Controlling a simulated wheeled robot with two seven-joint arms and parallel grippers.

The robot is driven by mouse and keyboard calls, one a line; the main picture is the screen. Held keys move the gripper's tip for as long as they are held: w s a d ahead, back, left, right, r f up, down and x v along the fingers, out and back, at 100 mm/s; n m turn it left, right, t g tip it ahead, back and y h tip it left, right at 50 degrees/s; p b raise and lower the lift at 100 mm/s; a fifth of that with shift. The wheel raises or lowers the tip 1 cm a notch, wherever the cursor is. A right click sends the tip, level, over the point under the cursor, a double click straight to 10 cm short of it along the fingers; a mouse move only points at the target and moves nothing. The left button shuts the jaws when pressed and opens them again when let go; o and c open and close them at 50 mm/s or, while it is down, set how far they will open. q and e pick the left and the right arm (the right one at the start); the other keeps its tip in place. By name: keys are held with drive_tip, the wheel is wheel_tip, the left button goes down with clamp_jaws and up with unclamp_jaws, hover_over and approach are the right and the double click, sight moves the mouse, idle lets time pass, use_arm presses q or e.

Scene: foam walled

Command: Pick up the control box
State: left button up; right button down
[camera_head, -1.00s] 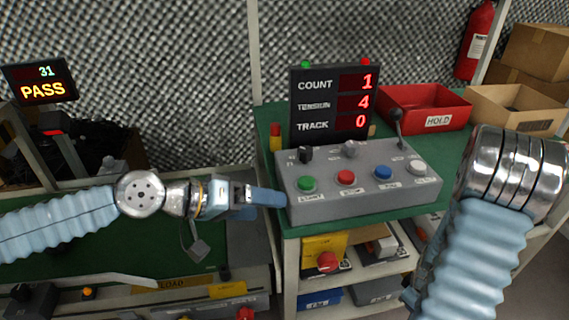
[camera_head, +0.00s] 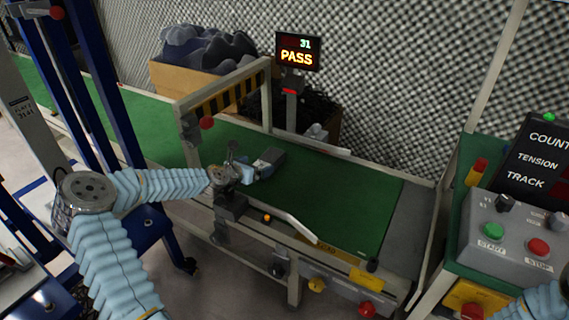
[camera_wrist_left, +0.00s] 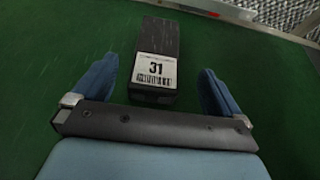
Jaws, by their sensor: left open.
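The control box is a dark box (camera_wrist_left: 153,85) with a white label reading 31 and a barcode. It lies on the green conveyor belt and also shows in the head view (camera_head: 273,156). My left gripper (camera_head: 260,168) is open at the near end of this box. In the left wrist view, the two blue fingers of the left gripper (camera_wrist_left: 157,72) stand on either side of the box's near part, with a gap on each side. My right gripper is out of view; only part of my right arm shows at the lower right.
A grey button panel (camera_head: 520,246) stands on the right bench beside a black counter display (camera_head: 540,165). A striped frame (camera_head: 225,95) spans the belt behind my left gripper. A PASS screen (camera_head: 298,52) stands beyond. The green belt (camera_head: 345,205) is clear toward the right.

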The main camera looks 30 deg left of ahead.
sight(267, 159)
use_arm(q)
drive_tip(key=x, duration=0.6)
drive_tip(key=shift+w+a+p, duration=0.1)
drive_tip(key=shift+a+p, duration=0.05)
drive_tip(key=shift+p, duration=0.15)
drive_tip(key=c, duration=1.2)
drive_tip(key=shift+c, duration=1)
drive_tip(key=shift+r, duration=0.1)
